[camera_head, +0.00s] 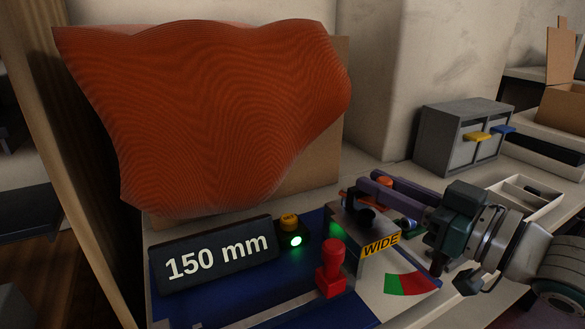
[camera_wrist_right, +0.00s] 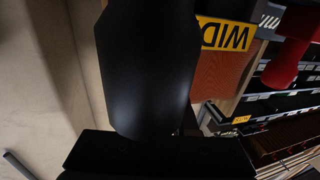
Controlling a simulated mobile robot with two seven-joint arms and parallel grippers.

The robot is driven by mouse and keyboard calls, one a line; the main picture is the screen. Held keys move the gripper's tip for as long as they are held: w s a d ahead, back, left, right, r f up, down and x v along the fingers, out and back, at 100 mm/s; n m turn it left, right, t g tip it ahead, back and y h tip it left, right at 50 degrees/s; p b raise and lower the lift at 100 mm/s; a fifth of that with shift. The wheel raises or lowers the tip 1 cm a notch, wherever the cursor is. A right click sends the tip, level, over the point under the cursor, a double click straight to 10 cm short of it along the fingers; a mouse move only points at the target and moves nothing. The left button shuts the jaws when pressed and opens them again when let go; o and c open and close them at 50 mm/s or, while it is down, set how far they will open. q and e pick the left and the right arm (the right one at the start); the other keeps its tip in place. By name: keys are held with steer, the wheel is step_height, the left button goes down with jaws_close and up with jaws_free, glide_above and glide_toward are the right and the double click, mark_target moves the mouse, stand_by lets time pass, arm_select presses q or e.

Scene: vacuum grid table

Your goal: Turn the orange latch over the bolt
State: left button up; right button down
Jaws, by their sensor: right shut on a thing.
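My right gripper (camera_head: 362,190) reaches in from the right in the head view, its long purple-grey fingers over the metal block with the yellow WIDE label (camera_head: 380,245). My left gripper is not in view.
A red knob (camera_head: 331,268) stands left of the block, near a lit green lamp (camera_head: 296,241) and a "150 mm" sign (camera_head: 217,255). A red-green scale (camera_head: 408,284) lies in front. An orange ridged sheet (camera_head: 210,110) stands behind. A grey drawer cabinet (camera_head: 460,135) stands at the back right.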

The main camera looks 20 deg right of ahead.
steer(key=shift+s+a+r+m+h+p, duration=0.1)
steer(key=shift+a+r+m+h+p, duration=0.05)
steer(key=shift+m+h+p, duration=0.3)
steer(key=shift+s+a+r+m+h+p, duration=0.15)
steer(key=shift+m+h+p, duration=0.1)
steer(key=shift+h+p, duration=0.25)
steer(key=shift+a+f+m+t+h+p, duration=0.1)
steer(key=shift+a+m+t+h+p, duration=0.25)
steer(key=shift+m+h+p, duration=0.5)
steer(key=shift+s+a+f+m+h, duration=0.15)
steer(key=shift+m+h, duration=0.3)
steer(key=shift+h, duration=0.75)
steer(key=shift+a+m+h+p, duration=0.25)
steer(key=shift+m+h, duration=0.2)
steer(key=shift+h, duration=0.3)
steer(key=shift+a+m+h+p, duration=0.2)
steer(key=shift+m+h, duration=0.25)
steer(key=shift+h, duration=0.3)
steer(key=c, duration=0.7)
jaws_free()
steer(key=shift+s, duration=0.1)
